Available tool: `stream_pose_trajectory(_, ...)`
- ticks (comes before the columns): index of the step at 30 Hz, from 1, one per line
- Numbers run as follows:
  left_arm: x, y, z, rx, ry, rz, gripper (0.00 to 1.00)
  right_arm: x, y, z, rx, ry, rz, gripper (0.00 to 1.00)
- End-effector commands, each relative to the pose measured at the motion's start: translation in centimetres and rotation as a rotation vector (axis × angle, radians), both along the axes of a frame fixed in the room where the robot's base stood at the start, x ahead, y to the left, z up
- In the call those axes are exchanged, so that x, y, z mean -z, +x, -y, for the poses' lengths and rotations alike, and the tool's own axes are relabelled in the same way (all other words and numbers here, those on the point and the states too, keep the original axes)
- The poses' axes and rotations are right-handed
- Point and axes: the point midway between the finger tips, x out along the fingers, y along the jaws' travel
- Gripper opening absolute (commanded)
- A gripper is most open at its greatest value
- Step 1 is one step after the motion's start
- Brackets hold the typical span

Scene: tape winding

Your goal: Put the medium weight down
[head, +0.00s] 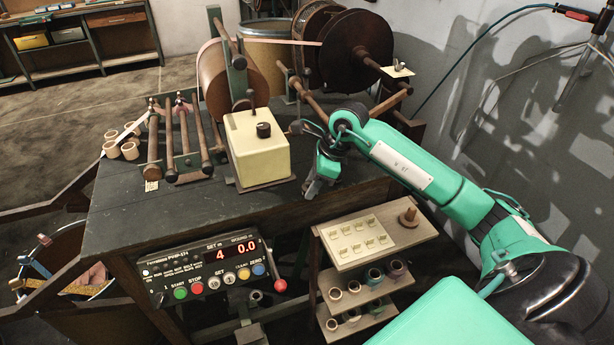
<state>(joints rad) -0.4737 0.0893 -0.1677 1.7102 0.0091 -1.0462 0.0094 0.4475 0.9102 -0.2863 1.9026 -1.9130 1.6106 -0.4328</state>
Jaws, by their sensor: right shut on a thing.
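My right arm reaches in from the right to the winding bench (150,220). My right gripper (314,186) points down at the bench's right end, just right of the cream box with a black knob (257,146). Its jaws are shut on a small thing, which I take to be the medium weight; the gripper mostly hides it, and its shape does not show. I cannot tell whether it touches the bench top. My left gripper is not in view.
A control panel (210,266) with a red display hangs on the bench front. A small shelf stand (372,240) with a labelled top, a wooden peg (409,213) and rolls below stands right of it. Large reels (345,50) stand behind. The bench's front left is clear.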

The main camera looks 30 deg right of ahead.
Motion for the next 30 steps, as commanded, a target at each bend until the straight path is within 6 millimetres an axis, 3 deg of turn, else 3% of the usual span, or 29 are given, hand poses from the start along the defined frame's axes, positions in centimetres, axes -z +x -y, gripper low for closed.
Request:
stream_pose_trajectory(8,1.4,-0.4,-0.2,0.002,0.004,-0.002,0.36,-0.1,3.9,0.8,0.0,0.004,0.0,0.07)
stream_pose_trajectory(12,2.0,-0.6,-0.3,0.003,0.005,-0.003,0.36,1.3,3.7,0.9,0.0,0.002,-0.001,0.07)
stream_pose_trajectory(26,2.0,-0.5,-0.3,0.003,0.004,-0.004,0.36,1.8,3.7,0.9,0.0,0.0,0.0,0.07)
stream_pose_trajectory(27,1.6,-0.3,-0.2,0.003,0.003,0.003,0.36,1.8,3.7,0.9,0.0,0.001,-0.001,0.37)
stream_pose_trajectory(30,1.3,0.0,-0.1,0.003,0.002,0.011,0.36,1.8,3.7,0.9,0.0,0.001,-0.001,0.57)
